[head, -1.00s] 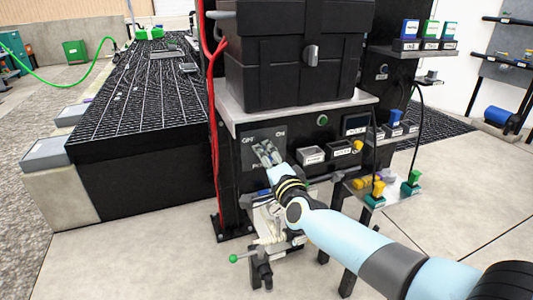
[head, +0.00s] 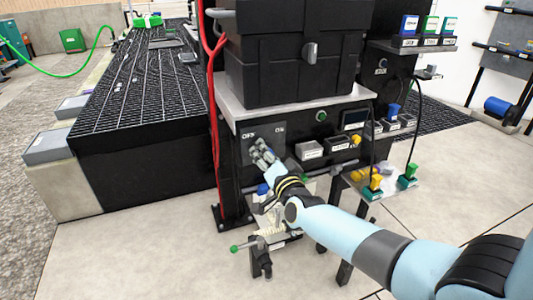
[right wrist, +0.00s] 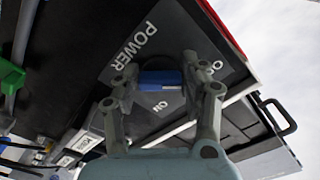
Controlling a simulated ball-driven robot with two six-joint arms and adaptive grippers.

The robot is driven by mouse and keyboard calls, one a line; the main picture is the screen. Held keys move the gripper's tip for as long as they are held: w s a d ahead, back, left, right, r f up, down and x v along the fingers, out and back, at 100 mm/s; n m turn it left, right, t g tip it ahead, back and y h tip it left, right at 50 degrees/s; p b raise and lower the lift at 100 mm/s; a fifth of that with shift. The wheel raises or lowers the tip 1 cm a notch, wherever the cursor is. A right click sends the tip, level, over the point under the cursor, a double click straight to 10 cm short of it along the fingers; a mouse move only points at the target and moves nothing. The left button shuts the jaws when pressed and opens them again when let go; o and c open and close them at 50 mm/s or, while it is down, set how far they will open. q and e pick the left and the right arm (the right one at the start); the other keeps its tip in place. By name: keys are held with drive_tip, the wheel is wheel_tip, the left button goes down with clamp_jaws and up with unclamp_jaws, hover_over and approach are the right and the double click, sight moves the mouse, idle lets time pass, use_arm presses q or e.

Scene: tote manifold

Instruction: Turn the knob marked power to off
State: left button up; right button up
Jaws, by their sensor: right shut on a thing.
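The power knob shows as a blue bar (right wrist: 160,78) in the right wrist view, on a dark grey plate (right wrist: 172,28) lettered POWER. The word ON sits just below the knob in that view. The OFF lettering is partly covered by a finger. My right gripper (right wrist: 163,80) is shut on the knob, with a finger at each end of the bar. In the head view my right gripper (head: 262,150) is against the plate below the OFF and ON marks and hides the knob. Which mark the knob points at cannot be told. My left gripper is not in view.
A black case (head: 290,60) stands on the shelf above the plate. Labelled boxes (head: 310,150) and a yellow knob (head: 356,140) are right of my gripper. Red cables (head: 212,100) run down the left post. A vise (head: 262,250) with a green-tipped handle is below.

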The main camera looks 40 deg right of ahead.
drive_tip(key=shift+f, duration=0.1)
drive_tip(key=o, duration=1.2)
drive_tip(key=shift+c, duration=0.2)
drive_tip(key=shift+s, duration=0.1)
drive_tip(key=v, duration=1.1)
drive_tip(key=shift+s, duration=0.4)
